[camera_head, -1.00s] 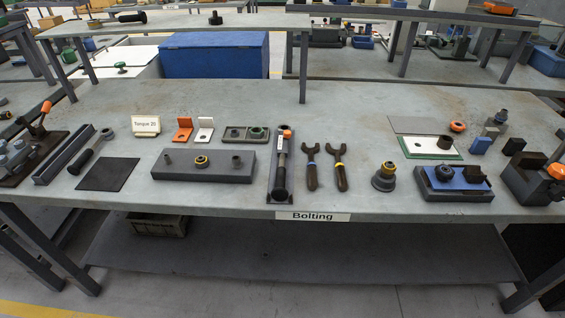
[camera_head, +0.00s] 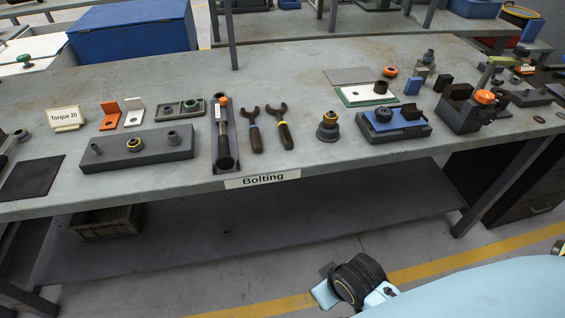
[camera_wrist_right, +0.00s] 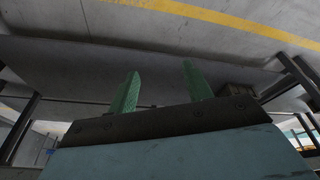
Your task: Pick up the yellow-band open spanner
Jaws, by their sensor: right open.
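The yellow-band open spanner (camera_head: 285,133) lies on the workbench (camera_head: 330,185) in the head view, with its forked end towards the back and its dark handle towards the front edge. No spanner shows in that view. My left gripper is not in view.
A dark tray holding a long tool (camera_head: 225,150) lies left of the spanners. A stepped round part (camera_head: 328,128) and a blue-topped fixture (camera_head: 393,122) stand to the right. A "Bolting" label (camera_head: 262,179) marks the front edge. Bare benchtop lies behind the spanners.

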